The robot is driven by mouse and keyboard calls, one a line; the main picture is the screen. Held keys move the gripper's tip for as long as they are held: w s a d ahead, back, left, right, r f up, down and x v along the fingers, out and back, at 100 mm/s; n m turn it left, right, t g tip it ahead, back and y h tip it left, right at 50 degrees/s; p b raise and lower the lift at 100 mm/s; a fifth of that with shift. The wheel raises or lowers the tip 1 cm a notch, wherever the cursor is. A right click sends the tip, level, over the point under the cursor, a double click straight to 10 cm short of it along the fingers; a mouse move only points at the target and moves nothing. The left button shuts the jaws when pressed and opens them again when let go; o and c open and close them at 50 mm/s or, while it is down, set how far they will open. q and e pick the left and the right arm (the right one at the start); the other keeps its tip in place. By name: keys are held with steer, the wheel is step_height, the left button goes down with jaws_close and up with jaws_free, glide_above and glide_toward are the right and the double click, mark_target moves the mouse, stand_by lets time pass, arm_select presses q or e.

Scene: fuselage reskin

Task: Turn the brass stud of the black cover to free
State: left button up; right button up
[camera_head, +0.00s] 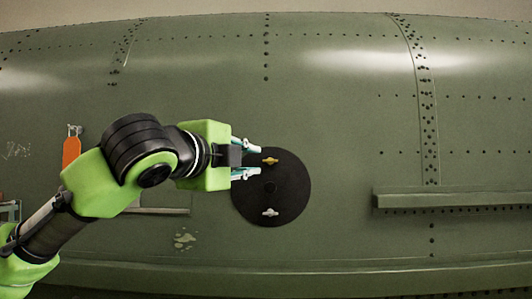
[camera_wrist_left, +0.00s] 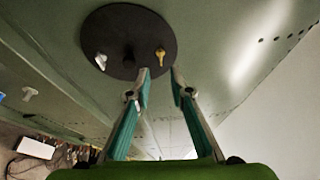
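The round black cover (camera_head: 290,187) lies flat against the green fuselage skin. It also shows in the left wrist view (camera_wrist_left: 110,30). Its brass stud (camera_head: 270,160) sits near the cover's top in the head view, and in the left wrist view (camera_wrist_left: 160,57) it appears just beyond the fingertips. A silver stud (camera_head: 270,212) sits near the cover's bottom; it also shows in the wrist view (camera_wrist_left: 101,60). My left gripper (camera_head: 260,161) is open and empty, its fingertips apart and just short of the brass stud, roughly in line with it. My right gripper is in neither view.
An orange tag (camera_head: 71,151) hangs on the skin at left. A ledge (camera_head: 450,197) juts out at right. A white box (camera_wrist_left: 36,148) shows low in the wrist view. The skin right of the cover is clear up to the ledge.

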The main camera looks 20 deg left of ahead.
mark_target(268, 161)
arm_select(q)
steer(key=w+p, duration=0.1)
steer(key=w, duration=0.1)
steer(key=w+p, duration=0.1)
steer(key=w, duration=0.2)
steer(key=w+p, duration=0.1)
steer(key=w, duration=0.1)
steer(key=shift+w+d+r, duration=0.15)
steer(key=shift+d, duration=0.25)
steer(key=shift+w, duration=0.4)
steer(key=shift+c, duration=0.3)
jaws_close()
